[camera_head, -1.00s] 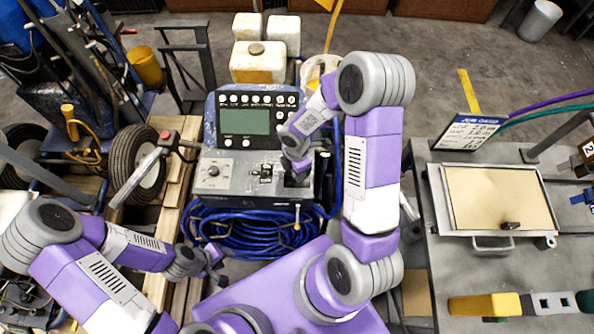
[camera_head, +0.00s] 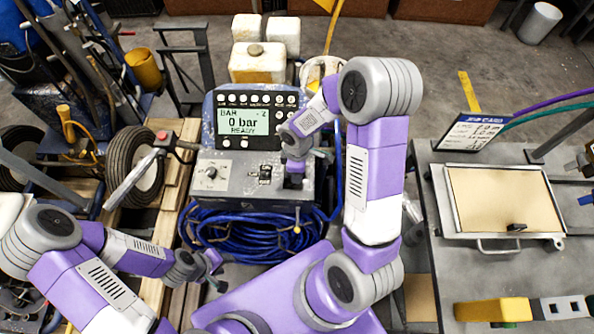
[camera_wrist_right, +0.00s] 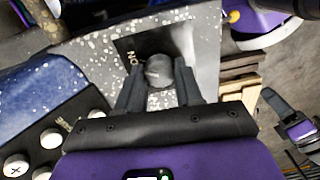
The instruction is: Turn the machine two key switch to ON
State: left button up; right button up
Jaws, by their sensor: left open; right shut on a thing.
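The machine's control panel (camera_head: 235,180) stands in the middle of the head view. Its display (camera_head: 243,121) is lit and reads "BAR - 2", "0 bar" and "READY". My right gripper (camera_head: 293,180) points down at the panel's right end. In the right wrist view its two fingers are shut on a round grey key switch knob (camera_wrist_right: 160,71), beside a dark label plate (camera_wrist_right: 130,50) with partly hidden lettering that seems to read "ON". The fingers hide part of the switch. My left gripper (camera_head: 215,268) is open and empty, low and left of the blue hose.
A coiled blue hose (camera_head: 250,235) hangs below the panel. A metal table (camera_head: 445,260) with a framed board (camera_head: 500,197) stands at right. White jugs (camera_head: 257,62) stand behind.

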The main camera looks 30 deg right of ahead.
dwell(0.3)
jog(key=o, duration=1)
jog(key=shift+o, duration=0.2)
notch_tip(320, 180, up, 8)
jog(key=shift+w+f+p, duration=0.1)
jog(key=shift+f+p, duration=0.05)
jog(key=shift+p, duration=0.95)
jog(key=shift+f, duration=0.1)
